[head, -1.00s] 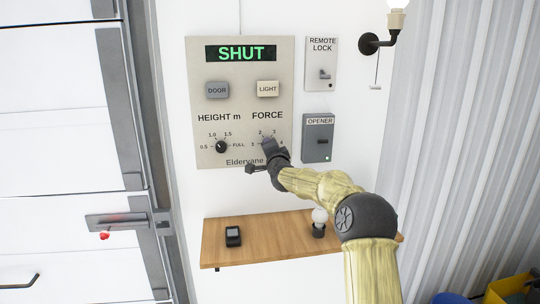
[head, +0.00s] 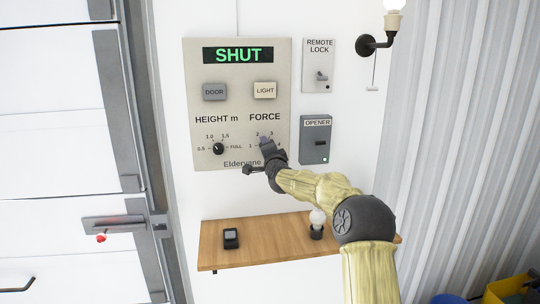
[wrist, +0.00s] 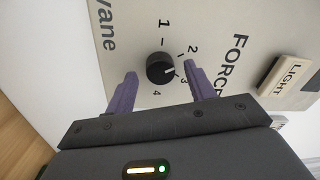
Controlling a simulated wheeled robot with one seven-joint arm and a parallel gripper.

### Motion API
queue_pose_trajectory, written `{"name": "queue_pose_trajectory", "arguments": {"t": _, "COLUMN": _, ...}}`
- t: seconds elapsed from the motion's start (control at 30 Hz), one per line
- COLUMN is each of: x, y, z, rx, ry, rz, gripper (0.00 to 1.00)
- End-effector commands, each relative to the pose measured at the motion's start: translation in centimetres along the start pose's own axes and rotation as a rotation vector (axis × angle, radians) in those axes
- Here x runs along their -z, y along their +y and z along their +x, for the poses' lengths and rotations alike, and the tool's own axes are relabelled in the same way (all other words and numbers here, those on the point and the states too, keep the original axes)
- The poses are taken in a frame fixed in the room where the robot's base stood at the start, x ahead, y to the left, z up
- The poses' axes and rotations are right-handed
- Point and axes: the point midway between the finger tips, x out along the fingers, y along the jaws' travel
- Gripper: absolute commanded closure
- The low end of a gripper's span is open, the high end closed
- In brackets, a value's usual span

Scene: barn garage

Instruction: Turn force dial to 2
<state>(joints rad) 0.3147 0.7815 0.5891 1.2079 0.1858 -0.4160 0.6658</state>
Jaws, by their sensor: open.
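The force dial (wrist: 161,67) is a round black knob on the beige panel (head: 200,120). Its labels run 1, 2, 3, 4 around it, and its white mark points about at 3 in the wrist view. My gripper (wrist: 159,70) is open, with one purple finger on each side of the dial. A gap shows between the dial and each finger; I cannot tell how deep the fingers reach. In the head view my gripper (head: 267,146) covers the dial. The panel's display (head: 238,55) reads SHUT.
The height dial (head: 218,148) is left of my gripper. The door button (head: 215,91) and light button (head: 265,90) are above. The remote lock (head: 319,65) and opener box (head: 316,140) are to the right. A wooden shelf (head: 270,244) is below.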

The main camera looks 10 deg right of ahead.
Motion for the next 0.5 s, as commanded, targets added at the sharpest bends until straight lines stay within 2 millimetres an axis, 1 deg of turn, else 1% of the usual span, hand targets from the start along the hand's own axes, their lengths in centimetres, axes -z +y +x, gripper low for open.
{"name": "queue_pose_trajectory", "arguments": {"t": 0.17, "x": 0.0, "y": 0.0, "z": -0.9, "rx": 0.0, "ry": 0.0, "rz": -0.001, "gripper": 0.46}}
{"name": "queue_pose_trajectory", "arguments": {"t": 0.27, "x": 0.1, "y": 0.1, "z": -1.9, "rx": 0.001, "ry": 0.001, "rz": -0.002, "gripper": 0.46}}
{"name": "queue_pose_trajectory", "arguments": {"t": 0.5, "x": 0.0, "y": 0.1, "z": -5.2, "rx": 0.0, "ry": 0.0, "rz": -0.002, "gripper": 0.46}}
